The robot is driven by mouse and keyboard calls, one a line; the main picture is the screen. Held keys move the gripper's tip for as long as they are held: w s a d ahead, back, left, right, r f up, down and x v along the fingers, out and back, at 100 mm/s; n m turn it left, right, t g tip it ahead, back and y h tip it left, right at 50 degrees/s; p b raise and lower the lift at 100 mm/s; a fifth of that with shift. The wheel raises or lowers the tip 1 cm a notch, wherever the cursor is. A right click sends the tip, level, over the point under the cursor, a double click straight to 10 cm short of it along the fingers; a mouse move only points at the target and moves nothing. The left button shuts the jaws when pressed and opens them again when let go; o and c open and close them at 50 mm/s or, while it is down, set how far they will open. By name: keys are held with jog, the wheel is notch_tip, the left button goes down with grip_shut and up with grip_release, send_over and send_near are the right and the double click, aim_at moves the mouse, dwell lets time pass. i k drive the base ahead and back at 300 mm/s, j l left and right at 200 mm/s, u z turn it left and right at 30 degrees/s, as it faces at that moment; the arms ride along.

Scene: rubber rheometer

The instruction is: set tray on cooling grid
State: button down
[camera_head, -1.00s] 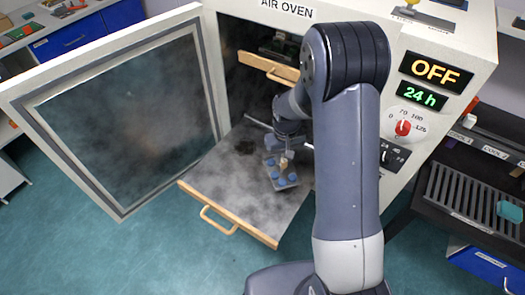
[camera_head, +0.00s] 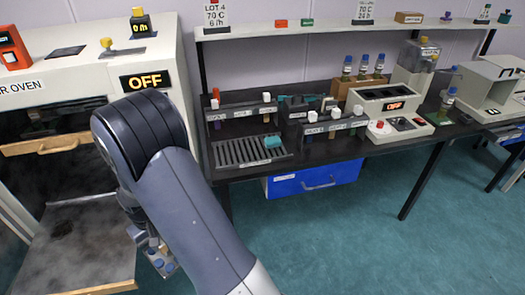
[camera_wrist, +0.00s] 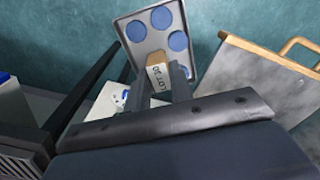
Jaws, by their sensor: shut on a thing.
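A small grey metal tray (camera_wrist: 143,42) carries several blue discs and a wooden block marked LOT 20 (camera_wrist: 160,75). My gripper (camera_wrist: 170,84) is shut on the tray by this block. In the head view the tray (camera_head: 165,268) and my gripper (camera_head: 148,246) are low at left, partly hidden by my arm, near the oven's pulled-out shelf. The cooling grid (camera_head: 232,151) is a slatted dark rack on the bench to the right of the oven, well apart from the tray. A teal object (camera_head: 272,141) lies at its right end.
The oven (camera_head: 82,75) stands open with a wooden-edged shelf (camera_head: 80,245) pulled out. Racks with white-capped items (camera_head: 240,112) stand behind the grid. A controller box reading OFF (camera_head: 392,106) stands farther right. A blue drawer (camera_head: 312,180) is under the bench.

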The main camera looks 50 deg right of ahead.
aim_at(232, 152)
jog(key=z, duration=1.45)
